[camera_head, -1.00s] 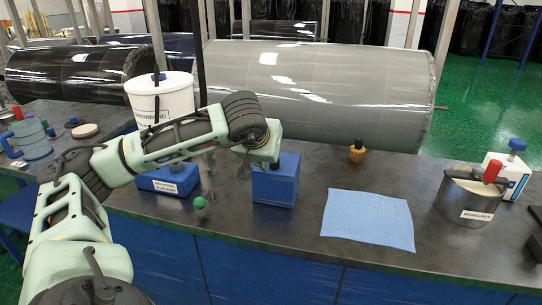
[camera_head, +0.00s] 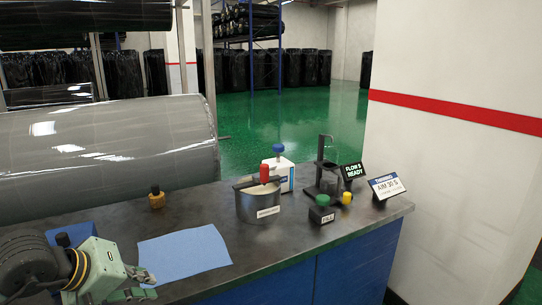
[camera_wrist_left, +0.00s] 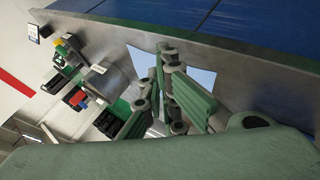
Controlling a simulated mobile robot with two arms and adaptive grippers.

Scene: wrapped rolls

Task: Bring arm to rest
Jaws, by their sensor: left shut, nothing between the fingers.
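My left arm (camera_head: 92,270) comes in at the lower left of the head view. Its left gripper (camera_head: 148,284) is over the dark worktop by the near edge of the blue cloth (camera_head: 188,250). The gripper is shut and empty. In the left wrist view the green finger pads of the left gripper (camera_wrist_left: 163,88) show in front of part of the cloth (camera_wrist_left: 146,62). My right gripper is in neither view.
On the worktop (camera_head: 290,255) stand a mixing pot (camera_head: 258,205), a white-and-blue box (camera_head: 278,174), a dark stand (camera_head: 327,172), a green-topped block (camera_head: 321,210) and two small signs. A large grey wrapped roll (camera_head: 110,145) lies behind. A white wall (camera_head: 450,160) bounds the right.

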